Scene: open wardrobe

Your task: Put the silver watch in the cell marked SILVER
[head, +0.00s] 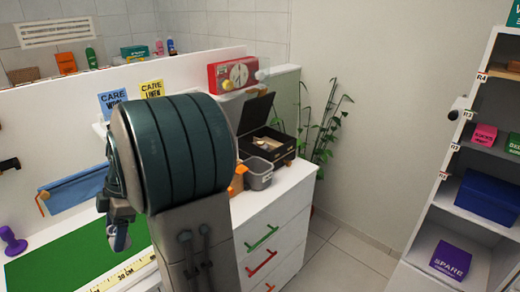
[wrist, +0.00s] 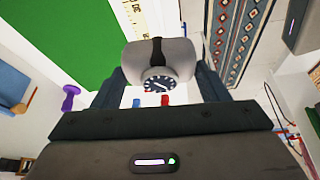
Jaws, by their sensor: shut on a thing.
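In the wrist view, a watch (wrist: 158,84) with a dark round dial, a pale rim and a dark strap is wrapped around a grey cushion (wrist: 178,55). My gripper (wrist: 162,88) is shut on the cushioned watch, one finger on each side. In the head view my gripper (head: 118,215) hangs at the left over the green mat, and the held watch cannot be made out. A dark box (head: 256,143) with its lid raised stands on the white dresser; something pale lies inside. I cannot read any SILVER mark.
A grey bin (head: 258,174) stands in front of the box. A red radio-like case (head: 232,74) is behind it. The green mat (head: 40,268) and a yellow ruler (head: 125,275) lie at lower left. A shelf unit (head: 425,238) stands at right, with clear floor between.

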